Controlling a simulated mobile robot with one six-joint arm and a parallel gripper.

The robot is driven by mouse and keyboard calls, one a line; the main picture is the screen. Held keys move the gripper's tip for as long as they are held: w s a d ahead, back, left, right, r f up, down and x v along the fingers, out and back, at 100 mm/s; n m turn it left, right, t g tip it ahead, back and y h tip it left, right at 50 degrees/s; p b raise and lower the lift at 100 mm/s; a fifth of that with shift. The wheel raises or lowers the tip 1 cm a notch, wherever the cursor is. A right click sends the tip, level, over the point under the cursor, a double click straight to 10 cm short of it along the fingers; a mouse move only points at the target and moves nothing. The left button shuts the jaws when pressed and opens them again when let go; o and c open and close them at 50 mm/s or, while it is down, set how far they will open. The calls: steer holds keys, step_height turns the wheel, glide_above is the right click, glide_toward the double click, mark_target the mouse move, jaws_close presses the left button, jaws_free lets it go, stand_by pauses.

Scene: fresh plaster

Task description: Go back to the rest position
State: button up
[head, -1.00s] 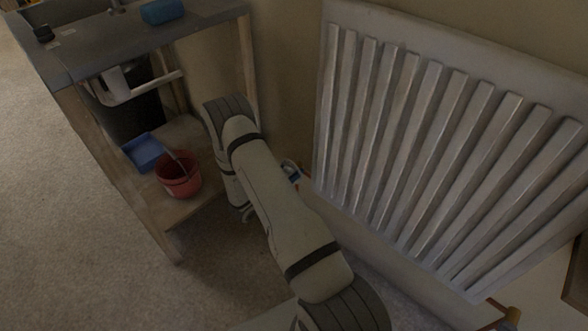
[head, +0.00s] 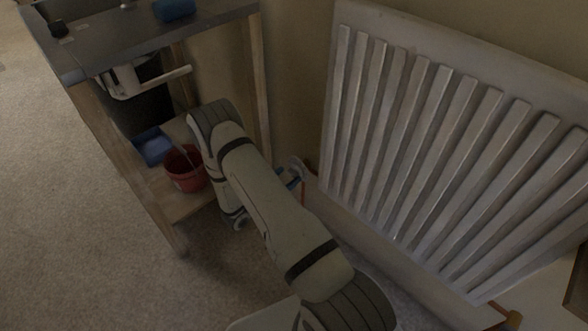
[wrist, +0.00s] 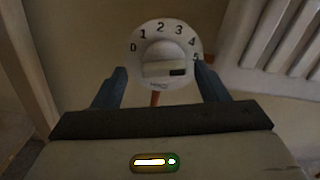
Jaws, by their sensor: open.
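A white round dial (wrist: 165,52) on the radiator's valve fills the upper middle of the wrist view. It is numbered from 0 to 5, and a dark mark shows on the right part of its raised bar. My gripper (wrist: 160,82) is open, with one blue finger low on each side of the dial. I cannot tell whether either finger touches it. In the head view a part of my gripper (head: 289,180) shows blue beside the wall, mostly hidden behind my arm.
A ribbed white radiator (head: 440,150) stands on the wall to the right. A wooden workbench (head: 110,50) is to the left, with a red bucket (head: 184,172) and a blue tray (head: 153,146) on its lower shelf. Carpet (head: 70,230) at the lower left is clear.

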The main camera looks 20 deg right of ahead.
steer(key=shift+v, duration=1.25)
steer(key=s+d+r+m+g+y+p, duration=0.1)
steer(key=s+r+m+g+y+p, duration=0.35)
steer(key=r, duration=1.15)
steer(key=s+d+r+m+g+y+p, duration=0.1)
steer(key=s+r+m+g+p, duration=0.6)
steer(key=r, duration=0.9)
steer(key=s+a+r+m+t+y+p, duration=0.2)
steer(key=s+a+r+m+y+p, duration=0.1)
steer(key=r, duration=0.6)
steer(key=s+a+r+m+t+y+p, duration=0.3)
steer(key=r+p, duration=0.4)
steer(key=r, duration=0.3)
steer(key=s+a+r+m+t+y+p, duration=0.2)
steer(key=s+a+r+m+y+p, duration=0.2)
steer(key=r, duration=0.5)
steer(key=s+m+y+p, duration=0.1)
steer(key=s+m+p, duration=0.1)
steer(key=m, duration=0.1)
steer(key=shift+s+a+r+t, duration=0.2)
steer(key=shift+s+t, duration=0.15)
steer(key=shift+a+y, duration=0.1)
steer(key=shift+y, duration=0.15)
